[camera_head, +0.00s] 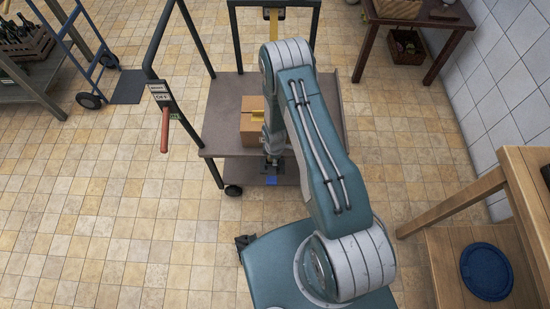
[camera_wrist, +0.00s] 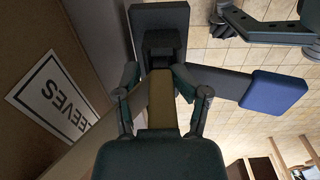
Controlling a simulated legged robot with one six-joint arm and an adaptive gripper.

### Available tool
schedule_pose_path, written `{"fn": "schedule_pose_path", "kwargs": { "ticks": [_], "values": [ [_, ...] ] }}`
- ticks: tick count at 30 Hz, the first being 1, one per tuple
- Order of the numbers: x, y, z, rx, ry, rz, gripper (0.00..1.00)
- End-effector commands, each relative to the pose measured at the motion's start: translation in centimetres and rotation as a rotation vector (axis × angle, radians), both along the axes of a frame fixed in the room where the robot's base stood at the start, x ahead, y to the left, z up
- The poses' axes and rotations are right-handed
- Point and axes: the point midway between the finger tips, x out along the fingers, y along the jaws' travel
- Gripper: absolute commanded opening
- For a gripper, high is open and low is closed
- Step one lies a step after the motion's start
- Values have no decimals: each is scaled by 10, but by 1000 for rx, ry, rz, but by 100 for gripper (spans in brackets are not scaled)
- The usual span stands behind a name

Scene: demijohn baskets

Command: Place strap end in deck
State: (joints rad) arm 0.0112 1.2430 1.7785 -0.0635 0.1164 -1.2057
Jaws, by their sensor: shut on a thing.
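The strap end (camera_wrist: 160,105) is a yellow-brown strip between my fingers in the wrist view. My gripper (camera_wrist: 162,92) is shut on it. The strip points at a dark fitting (camera_wrist: 160,18) with a recess; I cannot tell whether its tip is inside. A blue tab (camera_wrist: 275,92) sits on a dark bar to the right of the fitting. In the head view my gripper (camera_head: 271,160) is low at the near edge of the cart's brown deck (camera_head: 225,110), mostly hidden by my arm. A yellow strap (camera_head: 273,28) hangs at the cart's far end.
A cardboard box (camera_head: 250,135) stands on the deck; its side, with a white label (camera_wrist: 52,98), is close left of my gripper. The cart has a dark rail and an orange-red handle (camera_head: 165,130). A wooden bench (camera_head: 450,265) stands at right. Tiled floor at left is free.

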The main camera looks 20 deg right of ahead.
Motion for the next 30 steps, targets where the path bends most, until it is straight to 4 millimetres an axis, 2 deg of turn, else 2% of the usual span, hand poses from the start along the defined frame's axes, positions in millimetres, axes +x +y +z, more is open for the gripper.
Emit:
{"fn": "schedule_pose_path", "kwargs": {
  "ticks": [15,19,26,29,30],
  "values": [
    [-3,0,92,0,5,-1,38],
    [-2,0,111,0,5,0,38],
    [0,0,131,0,-1,-13,38],
    [6,0,159,0,-26,-63,38],
    [9,0,176,1,-40,-93,38]
  ]
}}
